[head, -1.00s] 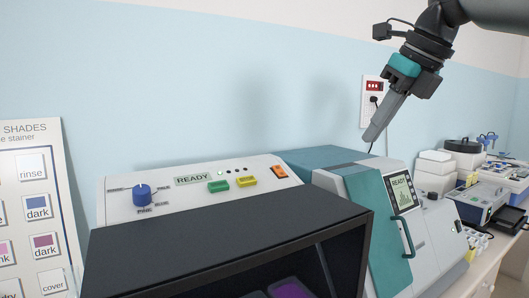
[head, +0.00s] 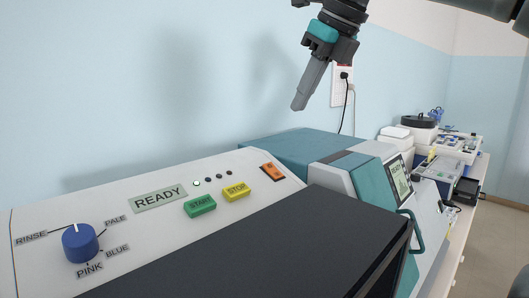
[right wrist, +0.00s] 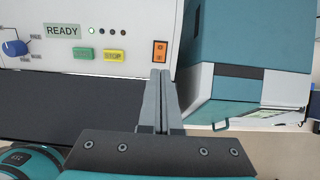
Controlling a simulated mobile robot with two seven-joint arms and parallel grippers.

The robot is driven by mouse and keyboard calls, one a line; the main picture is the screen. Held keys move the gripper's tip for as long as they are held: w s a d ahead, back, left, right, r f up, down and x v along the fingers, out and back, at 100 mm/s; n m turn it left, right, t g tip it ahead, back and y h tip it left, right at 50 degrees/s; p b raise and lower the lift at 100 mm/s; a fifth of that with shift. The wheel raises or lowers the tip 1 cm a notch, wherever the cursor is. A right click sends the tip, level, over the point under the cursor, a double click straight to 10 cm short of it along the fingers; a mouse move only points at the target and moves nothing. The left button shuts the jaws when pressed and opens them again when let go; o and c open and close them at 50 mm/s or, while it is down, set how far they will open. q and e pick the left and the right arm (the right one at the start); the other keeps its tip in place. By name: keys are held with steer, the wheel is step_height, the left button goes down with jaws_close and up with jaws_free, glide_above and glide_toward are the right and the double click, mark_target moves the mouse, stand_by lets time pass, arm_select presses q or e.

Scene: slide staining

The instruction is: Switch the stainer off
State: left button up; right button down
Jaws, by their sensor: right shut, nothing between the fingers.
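The stainer's white sloped panel (head: 110,205) fills the lower left of the head view. It carries a blue knob (head: 80,243), a READY display (head: 158,197), a green START button (head: 200,205), a yellow STOP button (head: 236,192) and an orange rocker switch (head: 272,172) at its right end. A small lamp beside the display glows green. My right gripper (head: 299,104) is shut and empty, in the air above and right of the switch. In the right wrist view the orange switch (right wrist: 160,51) lies just beyond the shut fingertips (right wrist: 161,73), apart from them as far as I can tell. My left gripper is out of view.
A teal and white machine (head: 290,148) with its own screen stands right of the stainer. The stainer's dark hood (head: 250,245) juts out in front of the panel. A wall outlet (head: 342,85) with a cord is behind. More lab equipment (head: 445,145) stands at the far right.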

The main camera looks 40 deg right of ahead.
mark_target(270, 167)
steer(key=x, duration=1.4)
steer(key=shift+s+d, duration=0.1)
steer(key=shift+s, duration=0.05)
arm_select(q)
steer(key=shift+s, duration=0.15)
arm_select(e)
steer(key=shift+f, duration=0.15)
steer(key=shift+f, duration=0.2)
arm_select(q)
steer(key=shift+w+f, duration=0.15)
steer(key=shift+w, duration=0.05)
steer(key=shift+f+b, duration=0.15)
steer(key=shift+b, duration=0.15)
